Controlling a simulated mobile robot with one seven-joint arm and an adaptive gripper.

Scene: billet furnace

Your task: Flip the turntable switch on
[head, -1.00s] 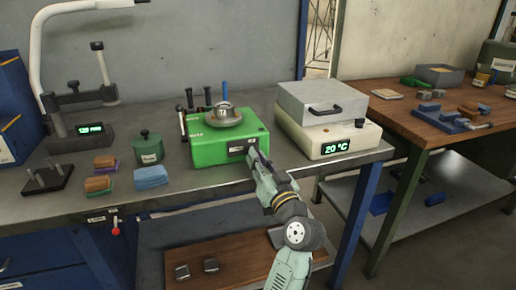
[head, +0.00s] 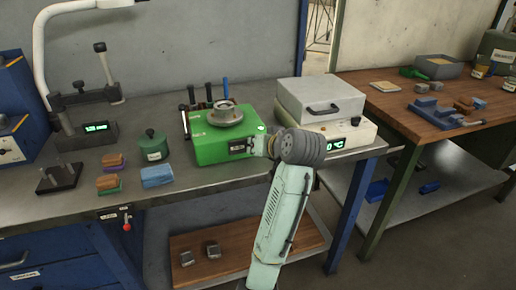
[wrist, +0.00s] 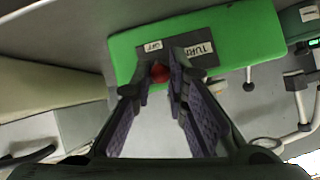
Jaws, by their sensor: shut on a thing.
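The turntable is a green box (head: 215,151) with a round metal plate (head: 224,114) on top, on the grey bench. Its green body (wrist: 235,30) also shows in the wrist view, with an "OFF" label and a partly hidden "TURN" label. A red knob (wrist: 160,73), apparently the switch, sits beside these labels. My gripper (wrist: 163,70) is shut on the red knob, with one finger on each side of it. In the head view my gripper (head: 262,147) is at the right end of the box's front face, and my wrist hides the knob there.
A heater (head: 320,112) with a grey lid stands close on the right of my wrist. A dark green pot (head: 152,148), a blue block (head: 156,176) and brown blocks stand left of the turntable. A lever with a dark ball (wrist: 248,87) sticks out from the box.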

